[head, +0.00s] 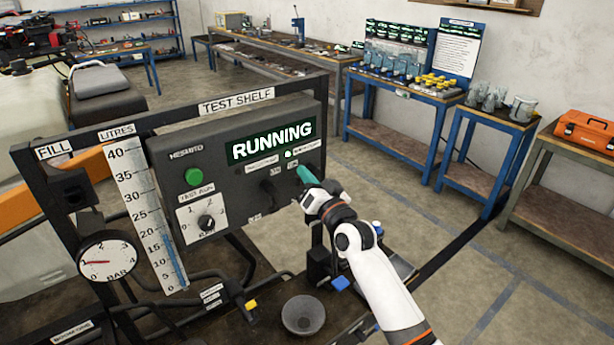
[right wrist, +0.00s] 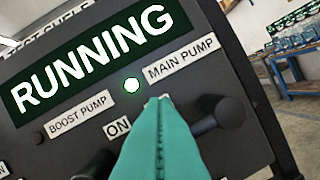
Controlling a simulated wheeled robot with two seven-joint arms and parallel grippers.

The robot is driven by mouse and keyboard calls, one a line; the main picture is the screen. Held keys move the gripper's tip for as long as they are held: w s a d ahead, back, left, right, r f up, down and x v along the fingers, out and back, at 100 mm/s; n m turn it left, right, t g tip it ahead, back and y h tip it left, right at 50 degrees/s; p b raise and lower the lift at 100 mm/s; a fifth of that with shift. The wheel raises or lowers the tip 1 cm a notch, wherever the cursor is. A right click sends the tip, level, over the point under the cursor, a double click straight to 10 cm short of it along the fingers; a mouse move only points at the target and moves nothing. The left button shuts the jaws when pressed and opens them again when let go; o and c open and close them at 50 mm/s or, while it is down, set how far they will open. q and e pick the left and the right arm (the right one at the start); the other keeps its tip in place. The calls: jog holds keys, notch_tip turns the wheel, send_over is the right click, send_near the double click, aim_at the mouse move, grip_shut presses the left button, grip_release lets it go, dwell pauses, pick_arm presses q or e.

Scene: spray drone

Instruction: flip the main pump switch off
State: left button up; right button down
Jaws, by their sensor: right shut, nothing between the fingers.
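The dark control panel (head: 225,165) has a lit green "RUNNING" display (head: 272,141). In the right wrist view, the "MAIN PUMP" label (right wrist: 182,60) sits right of a glowing round lamp (right wrist: 131,85). A dark switch lever (right wrist: 218,117) sticks out below that label, just right of my fingers. An "ON" label (right wrist: 118,127) shows left of the fingertips. My right gripper (head: 306,174), with teal fingers, is shut and empty in front of the panel; its tips (right wrist: 160,103) overlap the area under the lamp. Contact with the lever cannot be told. My left gripper is not in view.
Another dark lever (right wrist: 95,165) stands left of my fingers, near the "BOOST PUMP" label (right wrist: 80,116). A green button (head: 194,176) and a rotary knob (head: 206,222) are further left. A grey bowl (head: 303,315) stands below the panel. Open floor lies to the right.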

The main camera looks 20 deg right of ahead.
jog(key=shift+f, duration=0.15)
notch_tip(320, 180, down, 4)
jog(key=n+y+b, duration=0.1)
jog(key=n+b, duration=0.1)
jog(key=n, duration=0.2)
jog(key=n+y+b, duration=0.1)
jog(key=n+b, duration=0.2)
jog(key=n, duration=0.1)
jog(key=n+g+y+b, duration=0.1)
jog(key=n+b, duration=0.1)
jog(key=n, duration=0.2)
jog(key=shift+d+f+y, duration=0.1)
jog(key=shift+f+y, duration=0.05)
jog(key=shift+y, duration=0.25)
jog(key=n, duration=0.3)
jog(key=shift+w+d+f+n+g+b, duration=0.1)
jog(key=shift+d+f+n+g+b, duration=0.2)
jog(key=shift+f+g+b, duration=0.1)
jog(key=shift+w+d+f+n+g+y+p, duration=0.15)
jog(key=shift+d+f+n+g+y, duration=0.1)
jog(key=shift+n, duration=0.65)
jog(key=shift+w+d+f+n+g+y+p, duration=0.1)
jog(key=shift+d+f+n+g+y+p, duration=0.1)
jog(key=shift+n, duration=0.7)
jog(key=shift+w+d+f+n+g+y+p, duration=0.15)
jog(key=shift+d+f+n+y, duration=0.1)
jog(key=shift+n, duration=0.65)
jog(key=shift+s, duration=0.1)
